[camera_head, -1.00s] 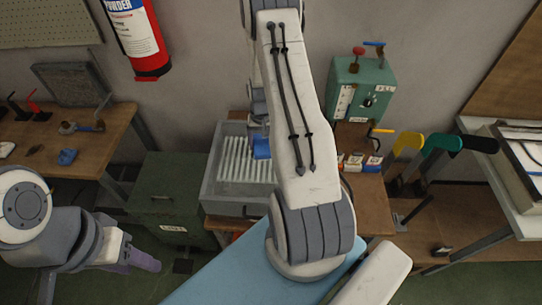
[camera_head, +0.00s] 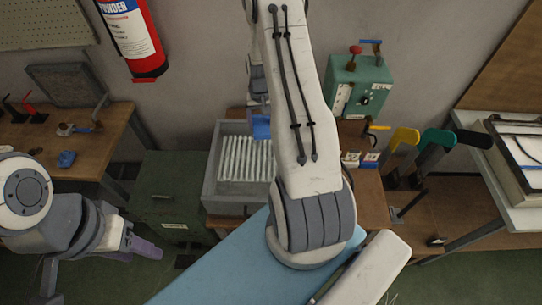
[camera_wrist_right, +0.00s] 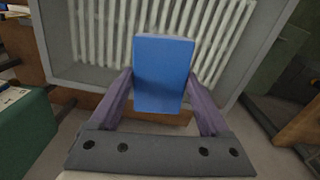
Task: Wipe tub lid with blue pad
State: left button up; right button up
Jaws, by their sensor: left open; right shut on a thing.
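My right gripper (camera_wrist_right: 160,78) is shut on the blue pad (camera_wrist_right: 163,72), which sits between its purple fingers. In the head view the pad (camera_head: 260,127) shows at the back edge of the grey tub (camera_head: 211,175), partly behind my right arm. White ribs (camera_head: 240,158) fill the tub's top; I cannot make out a separate lid. In the wrist view the pad overlaps the tub's rim (camera_wrist_right: 55,50) and ribs; I cannot tell whether it touches them. My left gripper (camera_head: 147,250) is open and empty, low at the left, away from the tub.
A green cabinet (camera_head: 165,190) stands left of the tub. A teal box with levers (camera_head: 358,88) and small cartons (camera_head: 360,160) are to the right. A workbench (camera_head: 95,150) is at the left, and a fire extinguisher (camera_head: 140,40) hangs on the wall.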

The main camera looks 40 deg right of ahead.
jog(key=shift+r+p, duration=0.6)
jog(key=shift+r, duration=0.55)
jog(key=shift+a, duration=0.1)
